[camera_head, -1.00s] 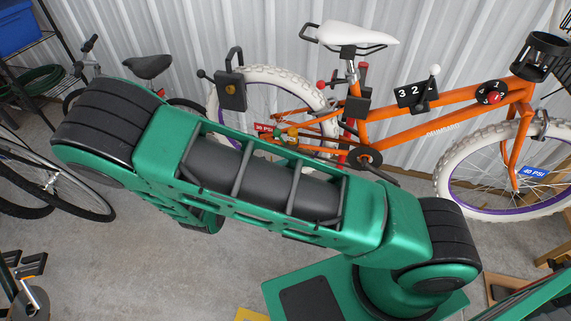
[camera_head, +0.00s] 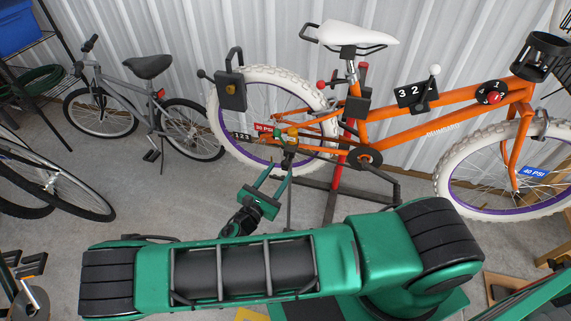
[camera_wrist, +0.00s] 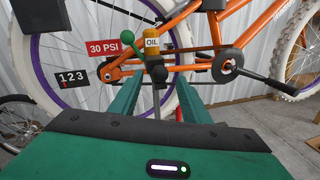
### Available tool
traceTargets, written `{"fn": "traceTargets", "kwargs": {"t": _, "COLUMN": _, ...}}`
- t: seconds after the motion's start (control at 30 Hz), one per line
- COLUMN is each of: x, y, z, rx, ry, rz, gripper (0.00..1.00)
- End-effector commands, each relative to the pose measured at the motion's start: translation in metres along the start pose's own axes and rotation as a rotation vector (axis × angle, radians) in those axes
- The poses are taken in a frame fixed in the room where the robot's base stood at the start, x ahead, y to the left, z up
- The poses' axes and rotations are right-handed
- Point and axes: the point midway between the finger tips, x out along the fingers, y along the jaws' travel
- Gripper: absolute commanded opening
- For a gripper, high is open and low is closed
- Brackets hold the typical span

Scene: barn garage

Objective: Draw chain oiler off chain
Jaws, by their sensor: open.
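The chain oiler (camera_wrist: 152,45), a yellow cap marked OIL above a dark body, sits at the rear-wheel end of the orange bike's chain in the wrist view. It shows small in the head view (camera_head: 292,132). A green ball knob (camera_wrist: 127,37) is just left of it. My gripper (camera_wrist: 158,82) is open and empty, with its two green fingers reaching toward the oiler, one on either side of its lower part. I cannot tell whether they touch it. In the head view my gripper (camera_head: 276,166) is below and left of the oiler. The chain is partly hidden.
The orange bike (camera_head: 395,130) is held on a red stand (camera_head: 342,150). A red 30 PSI tag (camera_wrist: 105,48) and a black 123 counter (camera_wrist: 72,79) are left of the oiler. The crank (camera_wrist: 228,66) is to the right. A grey bicycle (camera_head: 150,100) stands at left.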

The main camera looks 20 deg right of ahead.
Motion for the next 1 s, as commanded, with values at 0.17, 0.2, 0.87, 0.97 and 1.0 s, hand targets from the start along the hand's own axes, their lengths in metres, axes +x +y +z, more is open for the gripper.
{"fn": "traceTargets", "kwargs": {"t": 0.17, "x": 0.03, "y": -0.001, "z": 0.0, "rx": 0.0, "ry": -0.001, "rz": -0.003, "gripper": 0.43}}
{"fn": "traceTargets", "kwargs": {"t": 0.2, "x": 0.035, "y": -0.001, "z": 0.0, "rx": 0.001, "ry": -0.001, "rz": -0.003, "gripper": 0.43}}
{"fn": "traceTargets", "kwargs": {"t": 0.87, "x": 0.054, "y": 0.0, "z": 0.0, "rx": 0.001, "ry": 0.0, "rz": -0.001, "gripper": 0.14}}
{"fn": "traceTargets", "kwargs": {"t": 0.97, "x": 0.054, "y": -0.001, "z": 0.0, "rx": 0.001, "ry": 0.0, "rz": -0.001, "gripper": 0.0}}
{"fn": "traceTargets", "kwargs": {"t": 1.0, "x": 0.054, "y": -0.001, "z": 0.0, "rx": 0.0, "ry": 0.0, "rz": -0.002, "gripper": 0.0}}
